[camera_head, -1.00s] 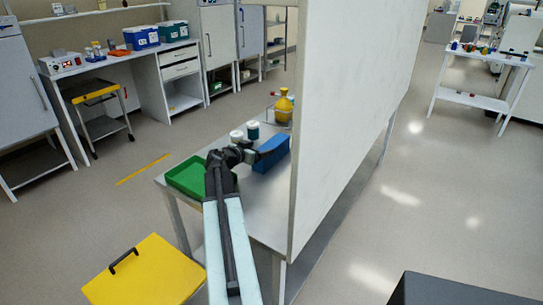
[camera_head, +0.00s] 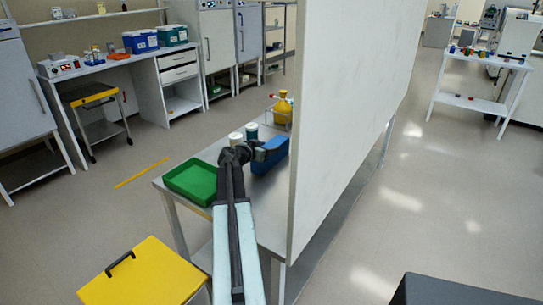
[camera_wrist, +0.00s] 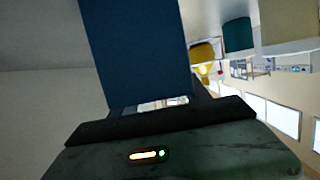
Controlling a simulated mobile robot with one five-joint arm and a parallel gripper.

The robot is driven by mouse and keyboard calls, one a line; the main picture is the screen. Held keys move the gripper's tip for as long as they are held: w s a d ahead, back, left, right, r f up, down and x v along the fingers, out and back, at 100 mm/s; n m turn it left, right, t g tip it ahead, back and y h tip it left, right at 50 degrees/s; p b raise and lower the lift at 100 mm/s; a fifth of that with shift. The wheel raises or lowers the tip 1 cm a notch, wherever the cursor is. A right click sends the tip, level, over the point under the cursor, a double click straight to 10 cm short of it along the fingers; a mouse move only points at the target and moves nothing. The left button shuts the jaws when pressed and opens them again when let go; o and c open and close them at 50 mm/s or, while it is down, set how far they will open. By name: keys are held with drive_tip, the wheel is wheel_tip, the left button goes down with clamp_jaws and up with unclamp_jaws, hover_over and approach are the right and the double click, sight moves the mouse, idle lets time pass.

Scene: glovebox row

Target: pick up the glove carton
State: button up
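The glove carton (camera_head: 270,162) is a blue box on the steel bench, close to the left face of the white partition. My gripper (camera_head: 270,149) is at its upper part, overlapping it in the head view. In the wrist view a broad dark blue face, which looks like the carton (camera_wrist: 135,50), fills the upper middle right in front of my gripper's dark body. The fingertips are not clearly seen, and I cannot tell whether they are closed on the carton or only beside it. The carton's underside is hidden.
A green tray (camera_head: 192,181) lies on the bench's left end. White-lidded jars (camera_head: 251,131) and a yellow bottle (camera_head: 283,107) stand behind the carton. The tall white partition (camera_head: 345,110) blocks the right side. A yellow-topped stand (camera_head: 143,274) is at the front left.

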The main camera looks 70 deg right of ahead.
clamp_jaws()
drive_tip(key=shift+r, duration=0.1)
